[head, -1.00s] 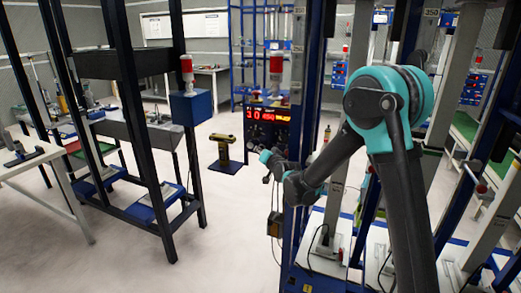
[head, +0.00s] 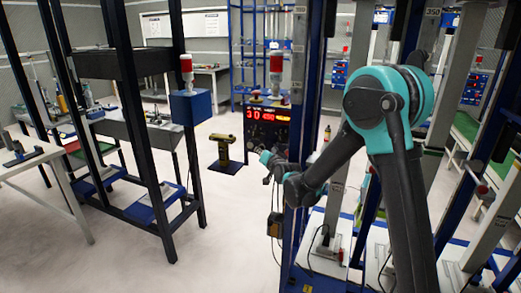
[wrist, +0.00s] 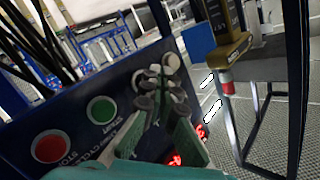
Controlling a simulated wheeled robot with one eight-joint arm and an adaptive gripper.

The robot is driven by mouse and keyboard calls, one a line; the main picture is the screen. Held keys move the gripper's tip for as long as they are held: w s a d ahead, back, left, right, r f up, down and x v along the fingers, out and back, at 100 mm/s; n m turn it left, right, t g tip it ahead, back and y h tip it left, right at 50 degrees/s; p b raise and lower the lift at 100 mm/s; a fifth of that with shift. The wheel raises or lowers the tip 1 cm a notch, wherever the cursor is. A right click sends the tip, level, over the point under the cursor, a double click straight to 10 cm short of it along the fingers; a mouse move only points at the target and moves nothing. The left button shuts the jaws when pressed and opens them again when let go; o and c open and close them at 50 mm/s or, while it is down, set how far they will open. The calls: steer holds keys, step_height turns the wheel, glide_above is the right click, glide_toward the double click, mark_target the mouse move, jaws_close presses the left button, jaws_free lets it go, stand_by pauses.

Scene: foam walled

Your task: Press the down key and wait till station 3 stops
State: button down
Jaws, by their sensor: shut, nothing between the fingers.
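The dark blue control box (head: 267,128) with lit red digits stands left of my arm in the head view; the digits are too small to read surely. In the wrist view its panel shows a red STOP button (wrist: 50,147), a green START button (wrist: 102,109) and a pale round key (wrist: 171,63) just past my fingertips. My gripper (wrist: 164,78) is shut and empty close to the panel. It also shows small in the head view (head: 267,165). The fingers cover part of the panel; I cannot tell whether they touch a key, nor which key is down.
A red lamp (head: 276,63) stands on the box. A yellow pedestal (head: 224,152) stands on the floor left of it. A black frame rack (head: 195,170) stands further left, with clear floor between. Blue-framed test stands with grey columns are close around my arm at right.

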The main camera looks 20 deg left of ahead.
steer(key=shift+w+d+f, duration=0.15)
steer(key=shift+w+d, duration=0.15)
steer(key=shift+d, duration=0.15)
steer(key=s, duration=0.5)
steer(key=shift+a, duration=0.1)
steer(key=shift+a, duration=0.1)
stand_by(0.3)
